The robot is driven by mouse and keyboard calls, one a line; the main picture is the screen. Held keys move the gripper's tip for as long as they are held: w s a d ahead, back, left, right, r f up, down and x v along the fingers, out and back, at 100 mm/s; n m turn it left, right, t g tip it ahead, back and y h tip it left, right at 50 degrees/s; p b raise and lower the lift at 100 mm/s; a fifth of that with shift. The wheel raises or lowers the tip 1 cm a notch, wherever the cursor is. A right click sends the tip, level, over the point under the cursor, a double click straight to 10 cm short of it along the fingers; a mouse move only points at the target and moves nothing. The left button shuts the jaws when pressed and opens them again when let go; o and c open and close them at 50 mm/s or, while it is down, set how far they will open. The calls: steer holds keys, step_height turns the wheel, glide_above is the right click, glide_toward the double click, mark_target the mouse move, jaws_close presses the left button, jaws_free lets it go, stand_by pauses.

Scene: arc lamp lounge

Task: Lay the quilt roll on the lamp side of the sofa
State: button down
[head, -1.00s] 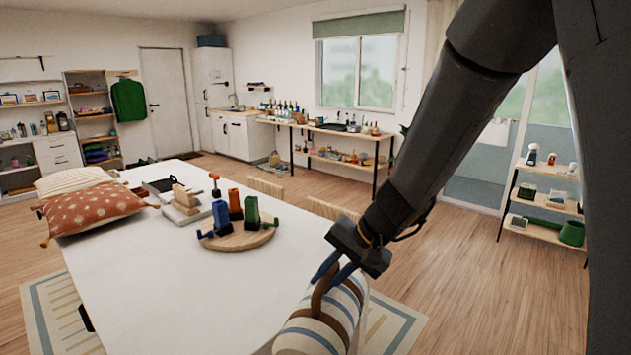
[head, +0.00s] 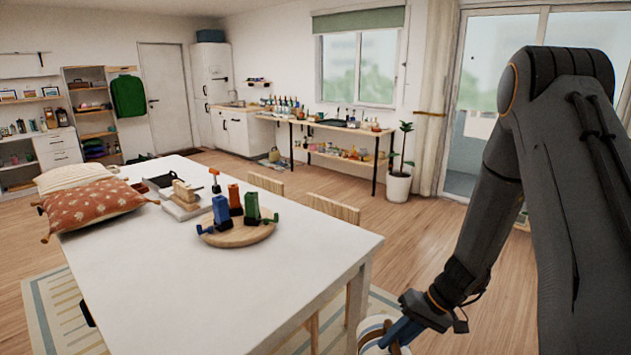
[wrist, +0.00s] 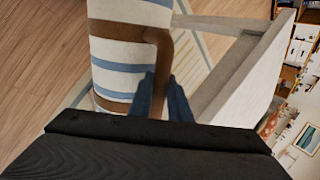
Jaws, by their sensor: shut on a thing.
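The quilt roll (wrist: 115,50) is a cream cylinder with blue and brown stripes and a brown strap handle (wrist: 160,55). In the wrist view my gripper (wrist: 168,92) is shut on the strap handle, with the roll hanging beside the table edge. In the head view my gripper (head: 395,332) is at the bottom, right of the white table, and only a small part of the roll (head: 368,326) shows there. The rest of the roll is cut off by the frame. Neither the sofa nor the arc lamp shows in these frames.
The white table (head: 200,300) fills the lower left. It bears cushions (head: 95,208) and a round wooden board (head: 237,236) with clamp-like tools. Chairs (head: 333,208) stand along its far side. A plant (head: 398,180) stands by the window. Wooden floor (head: 430,240) is free right of the table.

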steer(key=shift+d+f, duration=0.3)
steer(key=shift+f, duration=0.15)
steer(key=w+f+b, duration=0.1)
steer(key=f+b, duration=0.2)
steer(key=w+f+b, duration=0.1)
steer(key=f+b, duration=0.2)
steer(key=w+f+b, duration=0.1)
steer(key=f+b, duration=0.2)
steer(key=b, duration=0.1)
steer(key=shift+f, duration=0.3)
steer(key=shift+d, duration=0.1)
